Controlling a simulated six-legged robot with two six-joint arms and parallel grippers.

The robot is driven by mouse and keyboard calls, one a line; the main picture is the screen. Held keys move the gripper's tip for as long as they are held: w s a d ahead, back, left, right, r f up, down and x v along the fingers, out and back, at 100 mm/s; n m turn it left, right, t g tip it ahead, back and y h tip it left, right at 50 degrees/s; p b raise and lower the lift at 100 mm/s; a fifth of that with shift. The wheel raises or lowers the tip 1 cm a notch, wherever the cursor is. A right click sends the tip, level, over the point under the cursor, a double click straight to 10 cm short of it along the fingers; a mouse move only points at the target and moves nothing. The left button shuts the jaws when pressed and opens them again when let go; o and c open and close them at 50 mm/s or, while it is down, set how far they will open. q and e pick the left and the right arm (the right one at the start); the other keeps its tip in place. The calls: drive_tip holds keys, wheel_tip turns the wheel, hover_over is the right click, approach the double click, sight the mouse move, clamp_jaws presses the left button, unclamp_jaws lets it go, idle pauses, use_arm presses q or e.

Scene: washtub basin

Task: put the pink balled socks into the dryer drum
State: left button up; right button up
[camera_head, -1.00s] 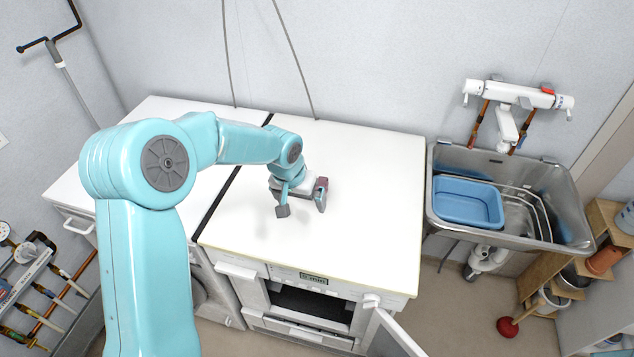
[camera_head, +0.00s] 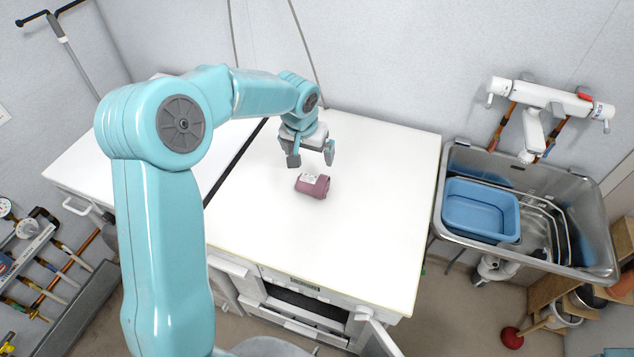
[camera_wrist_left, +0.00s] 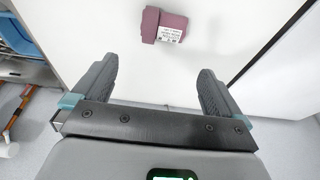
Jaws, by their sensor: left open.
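The pink balled socks (camera_head: 313,186), a small mauve roll with a white printed label, lie on the white machine top (camera_head: 370,200). They also show in the left wrist view (camera_wrist_left: 164,25), beyond the fingertips. My left gripper (camera_head: 312,160) is open and empty, above and a little behind the socks in the head view, apart from them. In the left wrist view its fingers (camera_wrist_left: 155,75) stand wide apart. The dryer (camera_head: 305,300) shows a dark front opening below the top, with its door (camera_head: 375,335) swung out to the right. The drum's inside is mostly hidden.
A metal sink (camera_head: 590,260) with a blue basin (camera_head: 482,210) stands to the right, under a white tap (camera_head: 535,120). Tools hang at the lower left. The machine top around the socks is clear. A red plunger (camera_head: 512,338) stands on the floor.

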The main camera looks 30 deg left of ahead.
use_arm(q)
drive_tip(key=b, duration=0.3)
hover_over(313, 179)
drive_tip(key=s, duration=0.2)
wheel_tip(313, 179, down, 8)
drive_tip(key=shift+w+f, duration=0.15)
drive_tip(key=shift+d+f, duration=0.3)
drive_tip(key=shift+f, duration=0.05)
drive_tip(key=shift+w+a+f, duration=0.1)
drive_tip(key=shift+f, duration=0.25)
drive_tip(key=b+x, duration=0.1)
drive_tip(key=x, duration=0.3)
drive_tip(key=shift+w+a+f, duration=0.15)
drive_tip(key=shift+w+f, duration=0.1)
drive_tip(key=shift+f, duration=0.05)
drive_tip(key=shift+s, duration=0.2)
drive_tip(key=shift+c, duration=0.9)
drive_tip(key=c, duration=0.5)
drive_tip(key=shift+w, duration=0.1)
drive_tip(key=shift+c, duration=0.5)
drive_tip(key=shift+r, duration=0.35)
wheel_tip(313, 179, up, 20)
drive_tip(key=b, duration=0.2)
drive_tip(key=shift+f, duration=0.25)
